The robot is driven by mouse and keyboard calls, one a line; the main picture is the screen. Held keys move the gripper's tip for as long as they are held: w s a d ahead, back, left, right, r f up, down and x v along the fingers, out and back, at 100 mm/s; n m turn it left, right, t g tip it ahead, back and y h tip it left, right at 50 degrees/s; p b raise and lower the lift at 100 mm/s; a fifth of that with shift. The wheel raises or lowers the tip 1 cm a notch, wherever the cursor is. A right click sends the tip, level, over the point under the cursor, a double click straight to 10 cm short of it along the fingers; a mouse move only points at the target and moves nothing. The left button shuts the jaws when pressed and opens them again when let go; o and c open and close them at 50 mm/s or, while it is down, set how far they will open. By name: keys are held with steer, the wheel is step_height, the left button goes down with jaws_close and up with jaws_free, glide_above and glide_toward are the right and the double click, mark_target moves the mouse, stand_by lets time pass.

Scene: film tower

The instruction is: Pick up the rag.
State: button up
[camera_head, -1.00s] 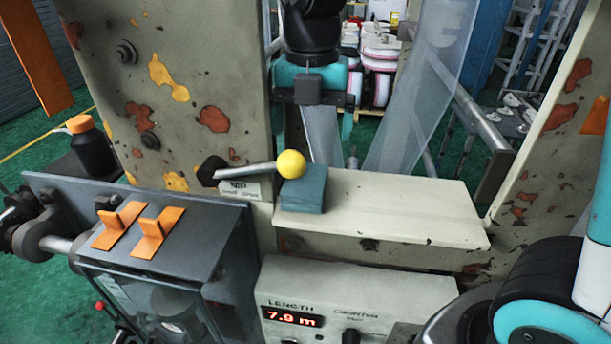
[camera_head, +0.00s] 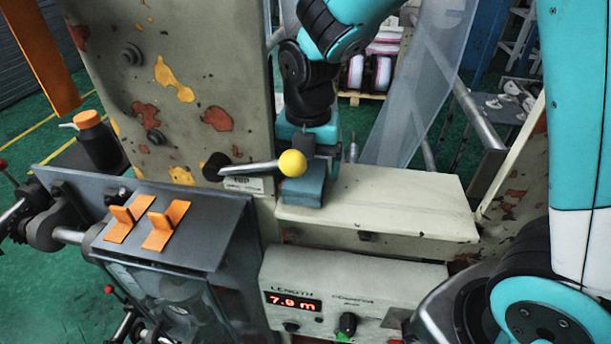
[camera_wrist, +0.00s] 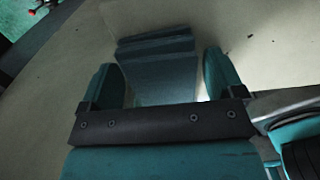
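The rag (camera_head: 304,190) is a folded blue-grey cloth lying on the left end of the cream ledge, just below the yellow lever knob. My gripper (camera_head: 322,150) is low over the ledge, behind and above the rag; the knob and lever partly block the view. In the wrist view the rag (camera_wrist: 160,62) shows as stacked folds between the two teal fingers of my gripper (camera_wrist: 164,72). The fingers are apart, one on each side, with a visible gap to the cloth at the right finger. Contact at the left finger is hard to tell.
A lever with a yellow knob (camera_head: 292,163) juts out over the rag. The rest of the cream ledge (camera_head: 400,205) is clear. A panel with two orange switches (camera_head: 163,226), a black bottle (camera_head: 96,142) and a counter box (camera_head: 350,285) are around it.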

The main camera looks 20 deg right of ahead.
steer(key=c, duration=0.8)
steer(key=shift+r, duration=0.15)
